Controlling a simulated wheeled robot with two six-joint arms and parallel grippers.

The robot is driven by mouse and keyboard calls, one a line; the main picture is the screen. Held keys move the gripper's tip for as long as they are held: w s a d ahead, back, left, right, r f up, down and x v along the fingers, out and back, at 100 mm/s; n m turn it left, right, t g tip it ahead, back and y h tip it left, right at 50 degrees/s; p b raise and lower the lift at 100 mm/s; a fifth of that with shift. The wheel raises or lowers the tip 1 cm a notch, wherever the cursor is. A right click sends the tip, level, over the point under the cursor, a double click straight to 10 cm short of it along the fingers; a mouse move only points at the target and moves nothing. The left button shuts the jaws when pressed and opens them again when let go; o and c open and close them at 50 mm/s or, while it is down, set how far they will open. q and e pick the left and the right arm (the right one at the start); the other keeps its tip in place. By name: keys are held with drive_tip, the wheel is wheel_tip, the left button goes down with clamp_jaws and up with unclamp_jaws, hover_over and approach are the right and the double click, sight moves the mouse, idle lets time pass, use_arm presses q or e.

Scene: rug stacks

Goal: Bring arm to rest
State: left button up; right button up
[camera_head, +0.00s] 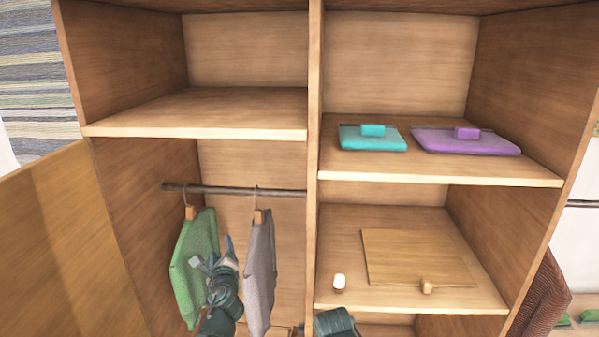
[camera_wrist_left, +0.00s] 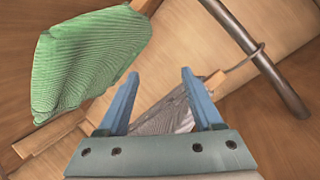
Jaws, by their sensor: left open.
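My left gripper (camera_head: 229,246) is raised inside the lower left compartment of the wooden wardrobe, between a green hanging garment (camera_head: 195,262) and a grey hanging garment (camera_head: 260,275). In the left wrist view its two blue fingers (camera_wrist_left: 162,98) are apart with nothing held between them. The green garment (camera_wrist_left: 88,58) is left of the fingers there, and the grey garment (camera_wrist_left: 168,115) shows beyond the gap between them. A dark green part of my own body (camera_head: 335,322) shows at the bottom middle of the head view; my right gripper cannot be made out.
A dark rail (camera_head: 230,190) crosses the compartment above my gripper; it also shows in the left wrist view (camera_wrist_left: 262,60). A vertical divider (camera_head: 313,150) stands to the right. Teal (camera_head: 373,138) and purple (camera_head: 466,141) folded items lie on the right shelf. The upper left shelf (camera_head: 200,112) is empty.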

use_arm(q)
drive_tip(key=s+d+f+n+g+h, duration=0.2)
drive_tip(key=s+f+n+g, duration=0.95)
drive_tip(key=f+n, duration=0.55)
drive_tip(key=s+d+f+n+g+h+b, duration=0.1)
drive_tip(key=s+d+f+g+b, duration=0.1)
drive_tip(key=s+d, duration=0.4)
drive_tip(key=s+d+f+n+g+h+b, duration=0.1)
drive_tip(key=s+d+f+b, duration=0.4)
drive_tip(key=d, duration=0.7)
wheel_tip(320, 180, down, 2)
drive_tip(key=shift+s+f+g, duration=0.2)
drive_tip(key=shift+s+g, duration=0.45)
drive_tip(key=shift+s, duration=0.5)
use_arm(e)
wheel_tip(320, 180, down, 7)
drive_tip(key=shift+f, duration=0.15)
